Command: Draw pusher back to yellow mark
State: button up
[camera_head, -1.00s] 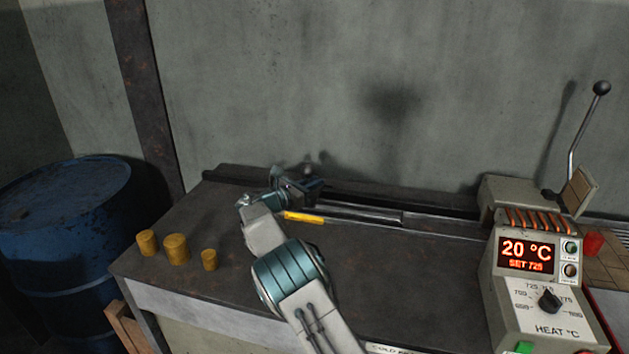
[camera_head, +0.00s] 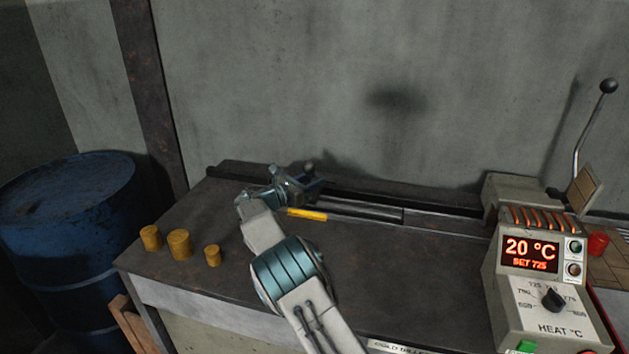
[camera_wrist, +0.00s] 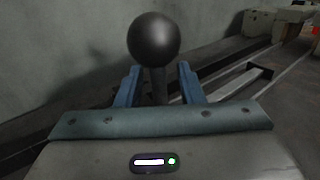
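In the wrist view the pusher's dark round knob (camera_wrist: 154,40) stands on a short stem (camera_wrist: 157,86). My gripper (camera_wrist: 158,82) has its two blue fingers either side of the stem, below the knob, with a visible gap on each side, so it looks open. In the head view my gripper (camera_head: 312,184) is at the far side of the bench, over the pusher's track. The knob (camera_head: 309,167) shows just behind it. The yellow mark (camera_head: 307,214) lies on the bench just in front of the track, close to my gripper. The pusher's lower part is mostly hidden.
A heater box (camera_head: 531,253) reading 20 °C stands at the right, with a ball-topped lever (camera_head: 592,130) behind it. Several yellow cylinders (camera_head: 180,244) stand at the bench's left end. A blue barrel (camera_head: 70,225) is further left. The bench's middle front is clear.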

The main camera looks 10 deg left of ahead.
jog(key=b+v, duration=0.1)
jog(key=v, duration=1.2)
jog(key=shift+d, duration=0.15)
jog(key=s+d+r+m+g+y, duration=0.1)
jog(key=s+d+m+g, duration=0.25)
jog(key=d, duration=0.55)
jog(key=s+d+r+m+g+y, duration=0.1)
jog(key=s+d+r+m+g, duration=0.2)
jog(key=d, duration=0.6)
jog(key=s+d+m+g+y, duration=0.1)
jog(key=d+m+g+y, duration=0.3)
jog(key=d, duration=0.6)
jog(key=s+d+r+m+y+p, duration=0.1)
jog(key=s+d+m, duration=0.3)
jog(key=s, duration=0.3)
jog(key=s+d+r+m+y+p, duration=0.1)
jog(key=s+d+m, duration=0.2)
jog(key=s+m, duration=0.3)
jog(key=s+f+m+y, duration=0.1)
jog(key=s+m+y, duration=0.1)
jog(key=s, duration=0.7)
jog(key=s+f+m+y, duration=0.1)
jog(key=s+m+y, duration=0.1)
jog(key=s+m, duration=0.3)
jog(key=s, duration=0.3)
jog(key=shift+s+d+f, duration=0.25)
jog(key=shift+s+f, duration=0.05)
jog(key=shift+s, duration=0.1)
